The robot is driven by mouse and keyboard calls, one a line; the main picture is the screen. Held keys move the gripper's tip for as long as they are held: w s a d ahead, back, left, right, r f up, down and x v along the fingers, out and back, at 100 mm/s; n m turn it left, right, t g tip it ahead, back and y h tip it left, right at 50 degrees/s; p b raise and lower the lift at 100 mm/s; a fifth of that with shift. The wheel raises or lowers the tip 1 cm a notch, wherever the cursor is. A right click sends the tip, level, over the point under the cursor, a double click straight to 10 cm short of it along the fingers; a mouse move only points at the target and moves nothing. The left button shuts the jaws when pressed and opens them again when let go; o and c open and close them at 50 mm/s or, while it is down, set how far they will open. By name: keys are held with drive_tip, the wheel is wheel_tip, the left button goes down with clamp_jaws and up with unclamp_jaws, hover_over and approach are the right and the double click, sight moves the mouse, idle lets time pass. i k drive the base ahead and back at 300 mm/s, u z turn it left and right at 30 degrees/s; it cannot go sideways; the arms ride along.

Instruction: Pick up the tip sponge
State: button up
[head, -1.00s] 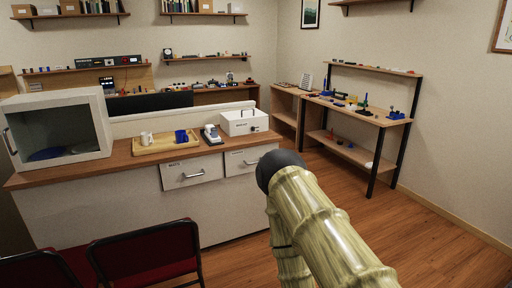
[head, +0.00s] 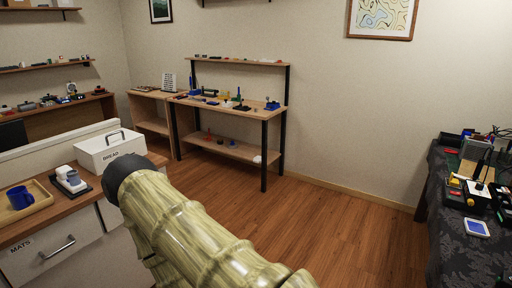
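I cannot clearly make out the tip sponge. In the head view, the dark cloth-covered table (head: 450,235) at the right edge holds small tools, several yellow bits and a flat blue-and-white square item (head: 477,228). These are too small to name surely. The wooden workbench (head: 235,112) at the back holds small colored tools, also too small to name. My arm crosses the lower middle of the view, and my gripper is not in view.
The counter at left holds a white bread box (head: 110,152), a wooden tray (head: 35,212) with a blue mug (head: 19,197), and a small white-and-blue device (head: 70,179). Open wooden floor (head: 320,220) lies between the counter, the workbench and the dark table.

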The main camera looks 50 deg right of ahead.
sight(453, 181)
drive_tip(key=z, duration=1.95)
drive_tip(key=i, duration=2.3)
drive_tip(key=z, duration=1.8)
